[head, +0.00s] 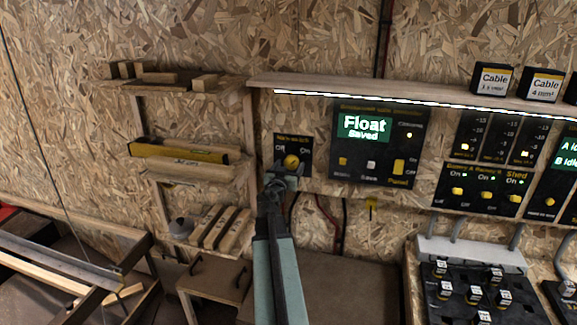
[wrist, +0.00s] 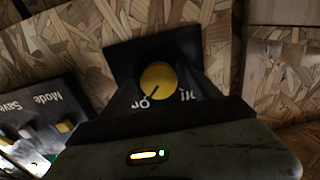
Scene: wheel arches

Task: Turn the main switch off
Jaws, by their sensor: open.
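The main switch is a round yellow knob (head: 291,161) on a small black panel on the chipboard wall, with "Off" at its left and "On" at its right. In the wrist view the knob (wrist: 158,80) appears upside down, and its dark pointer mark points toward the "On" label. My gripper (head: 284,175) is at the panel's lower edge, just below and in front of the knob. In the wrist view its dark fingers (wrist: 162,97) are apart, one on each side of the knob. I cannot tell whether they touch it.
Right of the switch is a larger panel (head: 375,145) reading "Float Saved", with a yellow rocker. A lit shelf (head: 420,97) runs above. Wooden shelves with a yellow level (head: 180,150) stand at the left. Cables hang below; a black terminal block (head: 465,290) is at lower right.

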